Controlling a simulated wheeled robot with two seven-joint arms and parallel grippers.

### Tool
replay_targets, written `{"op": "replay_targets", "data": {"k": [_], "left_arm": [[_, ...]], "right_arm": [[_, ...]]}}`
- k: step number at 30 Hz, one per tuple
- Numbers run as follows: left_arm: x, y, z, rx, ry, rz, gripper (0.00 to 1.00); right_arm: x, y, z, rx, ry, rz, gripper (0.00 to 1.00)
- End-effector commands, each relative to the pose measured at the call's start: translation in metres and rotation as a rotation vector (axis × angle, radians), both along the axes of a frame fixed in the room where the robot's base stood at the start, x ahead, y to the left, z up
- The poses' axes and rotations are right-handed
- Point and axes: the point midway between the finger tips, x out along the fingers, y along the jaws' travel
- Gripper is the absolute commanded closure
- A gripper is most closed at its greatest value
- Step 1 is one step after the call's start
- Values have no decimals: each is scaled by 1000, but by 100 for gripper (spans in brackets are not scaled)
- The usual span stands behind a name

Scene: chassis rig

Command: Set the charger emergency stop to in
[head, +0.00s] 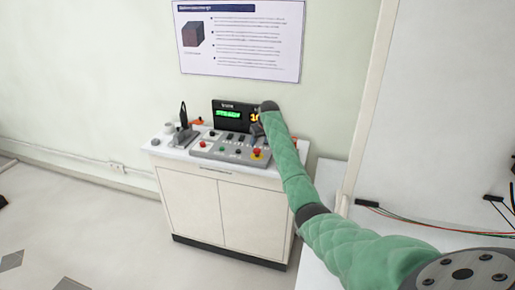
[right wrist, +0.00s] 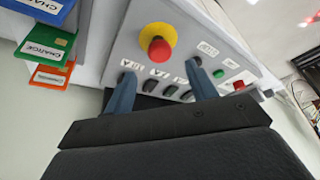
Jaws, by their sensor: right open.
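The emergency stop is a red mushroom button on a yellow ring (head: 257,154), at the right front corner of the grey control panel (head: 228,148). In the right wrist view the red button (right wrist: 159,49) shows large, just beyond the fingertips. Whether it is pressed in or out I cannot tell. My right gripper (head: 257,130) is over the right part of the panel, partly hidden by its own wrist. In the right wrist view its two blue-grey fingers (right wrist: 160,74) are apart, with nothing between them. My left gripper is not in view.
The panel sits on a white cabinet (head: 222,205), with a display (head: 229,114) behind it. Several black rocker switches (right wrist: 150,87) and small buttons lie close to the fingers. Loose wires (head: 420,220) lie at the right.

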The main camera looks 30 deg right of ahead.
Motion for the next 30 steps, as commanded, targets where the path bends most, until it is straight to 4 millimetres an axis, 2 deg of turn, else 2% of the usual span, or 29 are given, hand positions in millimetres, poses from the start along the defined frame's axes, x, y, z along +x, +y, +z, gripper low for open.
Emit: {"op": "replay_targets", "data": {"k": [12, 18, 25, 26, 30], "left_arm": [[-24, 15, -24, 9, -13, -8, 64], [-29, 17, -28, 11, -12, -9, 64], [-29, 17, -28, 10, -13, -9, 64], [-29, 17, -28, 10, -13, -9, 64], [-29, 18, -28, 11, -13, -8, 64]], "right_arm": [[20, -1, -48, 0, 1, -1, 43], [23, -1, -56, -1, 0, -1, 43], [23, -1, -57, -1, -1, -1, 43], [23, -1, -57, -1, -1, -1, 47], [23, -1, -57, -1, -1, -1, 75]]}}
